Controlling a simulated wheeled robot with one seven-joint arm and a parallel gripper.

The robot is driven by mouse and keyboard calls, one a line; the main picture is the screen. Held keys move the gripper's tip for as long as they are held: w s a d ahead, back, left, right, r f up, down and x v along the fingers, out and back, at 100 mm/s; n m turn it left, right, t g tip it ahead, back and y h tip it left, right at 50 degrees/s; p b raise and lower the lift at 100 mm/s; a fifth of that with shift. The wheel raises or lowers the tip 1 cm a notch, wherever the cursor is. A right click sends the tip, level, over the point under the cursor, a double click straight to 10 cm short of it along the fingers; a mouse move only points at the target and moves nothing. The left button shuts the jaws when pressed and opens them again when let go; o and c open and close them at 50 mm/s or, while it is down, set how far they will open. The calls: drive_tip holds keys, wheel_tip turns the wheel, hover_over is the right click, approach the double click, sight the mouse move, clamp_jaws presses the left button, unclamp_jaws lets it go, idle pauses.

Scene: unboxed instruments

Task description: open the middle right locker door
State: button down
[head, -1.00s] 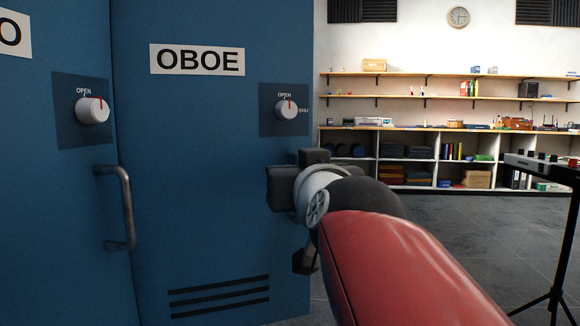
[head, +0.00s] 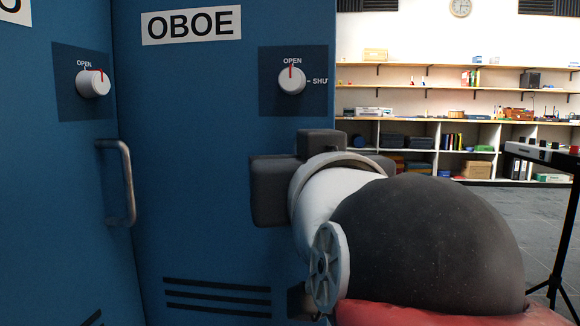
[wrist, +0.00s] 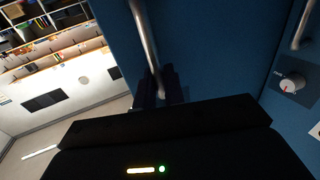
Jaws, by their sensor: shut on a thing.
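The blue locker door labelled OBOE (head: 215,115) fills the middle of the head view, angled out toward me on its right side. Its knob (head: 292,80) has the red mark at OPEN. My gripper (head: 270,188) is at the door's right part, below the knob, and its dark body hides the handle there. In the wrist view the door's metal bar handle (wrist: 143,30) runs down between my dark fingers (wrist: 163,88), which are shut on it. The inside of the locker is hidden behind the door.
A neighbouring blue door (head: 60,200) with its own handle (head: 118,183) and knob (head: 93,83) stands at the left. Shelves (head: 450,120) line the far wall. A black stand (head: 562,230) is at the right edge. Grey floor (head: 520,225) lies open between.

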drive_tip(key=shift+s+a, duration=0.1)
drive_tip(key=shift+a, duration=0.05)
drive_tip(key=c, duration=1.6)
unclamp_jaws()
